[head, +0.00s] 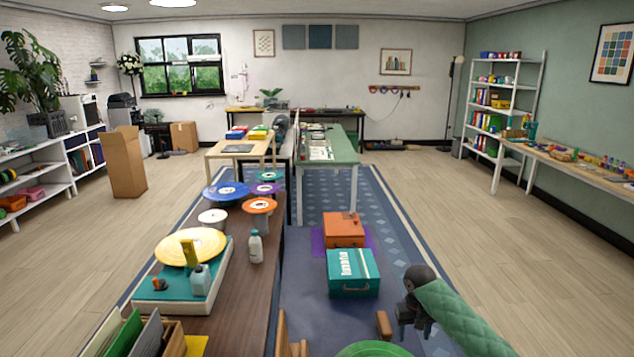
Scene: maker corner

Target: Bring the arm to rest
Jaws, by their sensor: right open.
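My right arm (455,315), in a green quilted sleeve, comes in from the lower right corner. Its dark gripper (414,322) hangs low over the blue floor area, to the right of the long brown table and in front of the teal case. The jaws are open, and I see nothing between them. My left gripper is not in view.
A teal case (353,273) and an orange box (344,229) stand just beyond the gripper. A brown block-like piece (384,324) is close to its left. The brown table (245,295) holds coloured discs and bottles. Wooden floor (480,240) is free at right.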

